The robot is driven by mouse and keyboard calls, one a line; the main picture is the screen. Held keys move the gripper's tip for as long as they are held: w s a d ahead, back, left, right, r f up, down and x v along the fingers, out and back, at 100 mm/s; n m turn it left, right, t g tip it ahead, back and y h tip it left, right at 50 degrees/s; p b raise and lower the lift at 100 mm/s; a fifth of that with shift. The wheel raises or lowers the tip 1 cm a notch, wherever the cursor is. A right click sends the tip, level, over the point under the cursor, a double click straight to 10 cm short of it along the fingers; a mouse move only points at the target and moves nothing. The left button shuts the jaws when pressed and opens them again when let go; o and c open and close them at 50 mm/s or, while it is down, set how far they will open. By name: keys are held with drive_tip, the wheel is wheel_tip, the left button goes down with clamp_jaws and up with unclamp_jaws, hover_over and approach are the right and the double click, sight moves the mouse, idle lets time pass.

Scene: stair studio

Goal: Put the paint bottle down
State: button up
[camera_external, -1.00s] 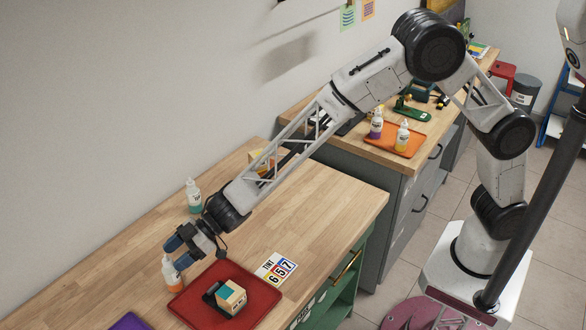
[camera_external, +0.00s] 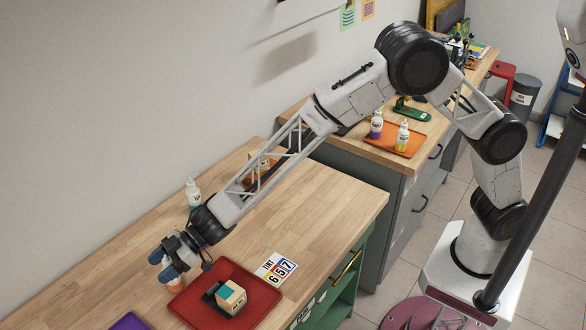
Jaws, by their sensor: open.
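A white paint bottle with an orange lower part (camera_external: 176,285) stands by the left edge of the red tray (camera_external: 262,310), mostly hidden behind my gripper. My gripper (camera_external: 163,266) is open, with its blue fingertips low over the bottle's upper part. I cannot tell whether the fingers are around the bottle or only in front of it, or whether they touch it. Another white bottle, with teal paint (camera_external: 194,192), stands on the wooden table (camera_external: 130,262) behind my wrist, partly covered by it.
A wooden block with a teal top (camera_external: 232,298) and a dark item lie in the red tray. A number card (camera_external: 276,269) lies right of it. A purple item (camera_external: 130,321) is at the front edge. An orange tray (camera_external: 408,146) with two bottles is on the far counter.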

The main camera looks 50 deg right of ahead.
drive_tip(key=shift+c, duration=0.2)
idle(0.3)
clamp_jaws()
